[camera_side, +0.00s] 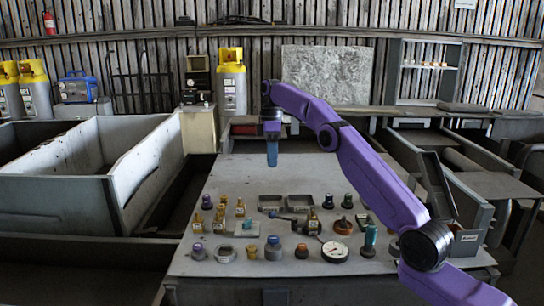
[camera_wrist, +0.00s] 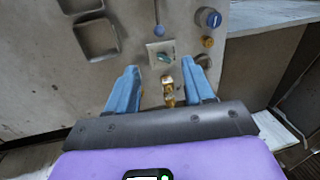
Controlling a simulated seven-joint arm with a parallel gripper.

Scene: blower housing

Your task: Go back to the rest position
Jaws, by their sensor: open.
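In the side view my gripper (camera_side: 271,158) hangs with its blue fingers pointing down, above the grey work table (camera_side: 310,172) and clear of its parts. In the wrist view my gripper (camera_wrist: 163,82) is open, with its two blue fingers wide apart. A brass fitting (camera_wrist: 168,90) shows between the fingers in that picture, but neither finger touches it. Nothing is held.
Several small brass and coloured parts, a round gauge (camera_side: 335,251) and shallow square trays (camera_side: 300,201) cover the front of the table. A large grey bin (camera_side: 85,205) stands left. The table's back part is clear.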

